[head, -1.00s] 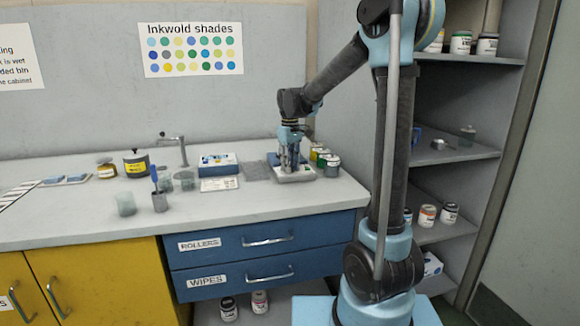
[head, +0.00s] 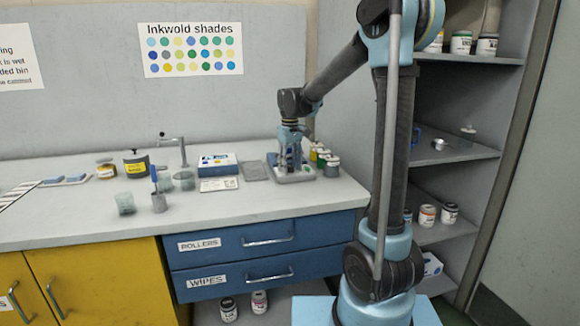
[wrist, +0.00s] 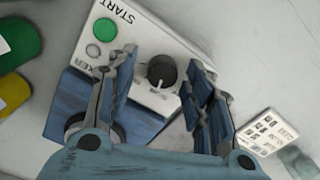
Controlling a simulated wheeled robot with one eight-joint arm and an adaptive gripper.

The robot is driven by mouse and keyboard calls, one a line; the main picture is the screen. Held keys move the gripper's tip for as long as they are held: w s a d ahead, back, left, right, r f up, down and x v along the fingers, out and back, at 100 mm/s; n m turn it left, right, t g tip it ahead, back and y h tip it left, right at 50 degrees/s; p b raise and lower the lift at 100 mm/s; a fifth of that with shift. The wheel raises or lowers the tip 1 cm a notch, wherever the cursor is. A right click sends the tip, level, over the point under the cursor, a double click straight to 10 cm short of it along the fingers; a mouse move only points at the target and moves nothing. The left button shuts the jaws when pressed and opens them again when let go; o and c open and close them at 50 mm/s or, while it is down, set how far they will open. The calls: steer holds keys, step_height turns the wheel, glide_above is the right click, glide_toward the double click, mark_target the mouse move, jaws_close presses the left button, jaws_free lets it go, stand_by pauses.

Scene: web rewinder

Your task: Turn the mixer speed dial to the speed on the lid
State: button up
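The mixer (head: 299,178) stands at the right end of the counter, with my gripper (head: 291,166) pointing down over it. In the wrist view, its pale panel (wrist: 135,25) has a green START button (wrist: 104,29), a smaller grey-green button (wrist: 93,50) and the black speed dial (wrist: 161,70) with a light pointer mark. My gripper (wrist: 162,65) is open, with one finger on each side of the dial and a visible gap at both sides. The dial's scale is too small to read. No speed figure is readable on any lid.
Several ink jars (head: 331,168) stand right beside the mixer; a green jar (wrist: 15,42) and a yellow jar (wrist: 12,93) show in the wrist view. A grey mat (head: 255,171), a white card (head: 219,184) and a blue-white box (head: 217,164) lie to the left.

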step_height(320, 180, up, 12)
stand_by(0.8)
step_height(320, 180, up, 5)
steer(key=shift+m, duration=0.4)
step_height(320, 180, down, 17)
steer(key=shift+s+f, duration=0.1)
stand_by(0.4)
steer(key=c, duration=1)
